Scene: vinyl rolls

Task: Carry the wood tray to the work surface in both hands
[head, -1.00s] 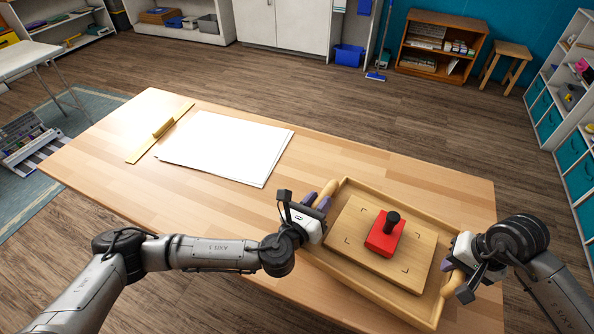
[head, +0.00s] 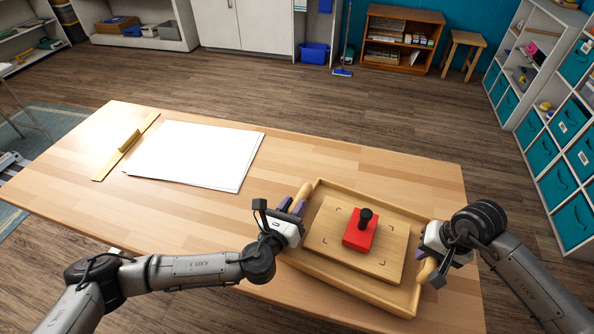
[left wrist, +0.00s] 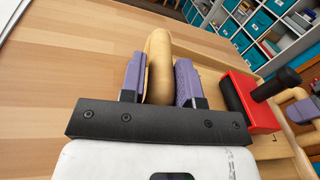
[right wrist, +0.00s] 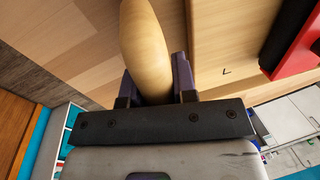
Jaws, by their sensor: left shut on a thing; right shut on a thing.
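The wood tray (head: 325,276) is at the right end of the wooden work table, over or on its top; I cannot tell whether it touches. A wooden board (head: 328,237) lies in it, with a red block with a black knob (head: 359,233) on top. My left gripper (head: 297,209) is shut on the tray's left handle, a rounded wooden bar (left wrist: 159,65) between purple fingers in the left wrist view. My right gripper (head: 427,266) is shut on the right handle, which shows in the right wrist view (right wrist: 145,45).
The table (head: 240,215) has free room in the middle, left of the tray. White sheets (head: 195,153) lie further left, beside a wooden strip with a raised grip (head: 128,142). Shelves with teal bins (head: 560,140) stand at the right, beyond the table.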

